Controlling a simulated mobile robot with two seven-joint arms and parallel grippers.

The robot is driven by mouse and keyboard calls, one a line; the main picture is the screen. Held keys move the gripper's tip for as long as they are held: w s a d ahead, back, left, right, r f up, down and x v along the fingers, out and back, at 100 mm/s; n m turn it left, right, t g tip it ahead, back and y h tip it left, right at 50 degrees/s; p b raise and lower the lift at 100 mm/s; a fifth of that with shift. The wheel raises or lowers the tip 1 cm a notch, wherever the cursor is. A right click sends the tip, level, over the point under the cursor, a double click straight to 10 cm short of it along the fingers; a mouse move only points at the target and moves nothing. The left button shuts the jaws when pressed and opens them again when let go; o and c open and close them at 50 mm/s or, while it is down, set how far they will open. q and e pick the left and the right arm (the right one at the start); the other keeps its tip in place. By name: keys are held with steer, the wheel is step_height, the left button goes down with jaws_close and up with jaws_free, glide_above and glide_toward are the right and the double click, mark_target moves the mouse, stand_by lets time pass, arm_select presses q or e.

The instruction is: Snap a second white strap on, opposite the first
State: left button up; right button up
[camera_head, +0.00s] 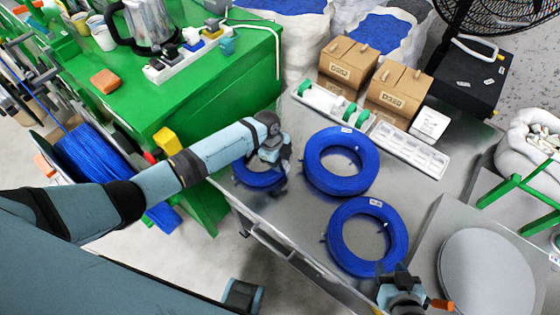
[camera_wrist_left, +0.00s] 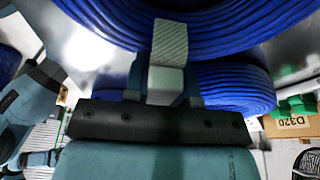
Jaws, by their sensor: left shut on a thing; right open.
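Three blue cable coils lie on the steel table: a left coil (camera_head: 247,181), a middle coil (camera_head: 318,180) and a right coil (camera_head: 338,250). My left gripper (camera_head: 277,172) is over the left coil and partly hides it. The piece overlaps a near coil (camera_wrist_left: 225,25) in that view; contact cannot be told. My right gripper (camera_head: 394,276) is open at the front edge of the right coil. Any first strap on the left coil is not distinguishable.
A white compartment tray (camera_head: 437,173), a tray with green spools (camera_head: 297,92) and cardboard boxes (camera_head: 340,74) stand at the table's back. A round-plated grey unit (camera_head: 487,270) is at right. A green bench (camera_head: 262,75) adjoins at left.

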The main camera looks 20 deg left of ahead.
mark_target(284, 161)
arm_select(q)
steer(key=shift+r, duration=0.15)
steer(key=shift+r+p, duration=0.45)
steer(key=shift+p, duration=0.15)
steer(key=shift+f, duration=0.4)
stand_by(0.9)
steer(key=o, duration=1.1)
steer(key=shift+r, duration=0.1)
step_height(284, 161, up, 5)
steer(key=p, duration=0.4)
steer(key=shift+r+p, duration=0.1)
steer(key=shift+p, duration=0.2)
steer(key=shift+r+p, duration=0.75)
steer(key=shift+r, duration=0.1)
